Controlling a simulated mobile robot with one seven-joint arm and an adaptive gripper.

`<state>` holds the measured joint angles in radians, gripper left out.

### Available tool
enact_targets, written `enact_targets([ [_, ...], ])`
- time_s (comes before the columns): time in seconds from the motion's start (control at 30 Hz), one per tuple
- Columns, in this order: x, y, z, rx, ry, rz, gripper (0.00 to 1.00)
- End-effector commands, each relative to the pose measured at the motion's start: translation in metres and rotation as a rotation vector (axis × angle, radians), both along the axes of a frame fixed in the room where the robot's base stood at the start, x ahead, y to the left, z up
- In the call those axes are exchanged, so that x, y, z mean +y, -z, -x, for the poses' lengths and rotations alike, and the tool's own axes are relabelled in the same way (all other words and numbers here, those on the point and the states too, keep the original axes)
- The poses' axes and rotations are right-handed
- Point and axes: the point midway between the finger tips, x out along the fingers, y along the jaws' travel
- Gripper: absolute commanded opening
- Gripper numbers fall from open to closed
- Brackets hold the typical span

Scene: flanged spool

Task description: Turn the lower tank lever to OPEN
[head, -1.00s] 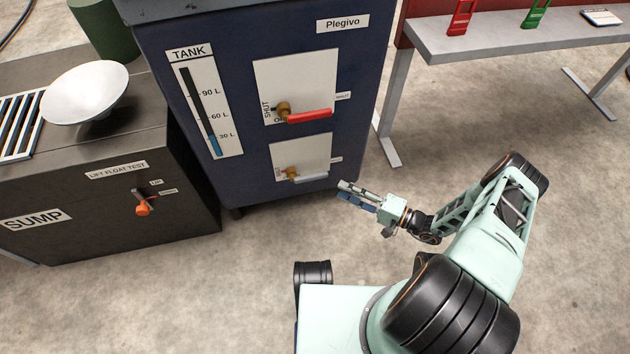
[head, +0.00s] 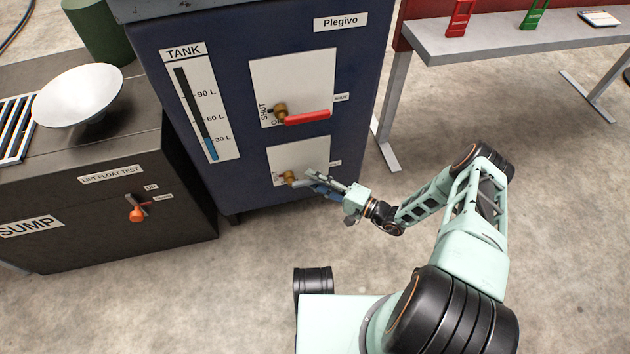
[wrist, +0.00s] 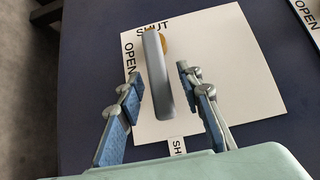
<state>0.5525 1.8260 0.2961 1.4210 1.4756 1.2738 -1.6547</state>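The lower tank lever has a grey handle (wrist: 157,75) and a brass valve body (head: 290,177), on a white plate (head: 270,155) low on the dark blue tank cabinet. In the wrist view the handle lies between the two blue-padded fingers of my gripper (wrist: 159,92), with gaps on both sides. The plate carries OPEN and SHUT words near the pivot end and a partly covered SHUT tag near the handle's free end. The handle points toward that tag. In the head view my gripper (head: 318,182) is at the handle and hides part of it.
An upper lever with a red handle (head: 307,118) sits above on its own plate. A tank gauge (head: 203,112) is to the left. The dark sump box (head: 100,220) with an orange lever (head: 137,213) stands further left. A grey bench (head: 520,40) is at right.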

Motion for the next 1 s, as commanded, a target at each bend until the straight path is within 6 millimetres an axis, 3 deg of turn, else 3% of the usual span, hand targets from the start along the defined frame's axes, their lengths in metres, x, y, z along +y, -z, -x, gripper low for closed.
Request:
enact_targets([
  [0.2,-0.0001,-0.0003,-0.0002,0.000,0.000,0.000,0.31],
  [0.5,-0.0004,-0.0002,0.0000,0.000,0.000,0.000,0.00],
  [1.0,-0.0036,-0.0013,-0.0002,-0.002,0.001,0.007,0.00],
])
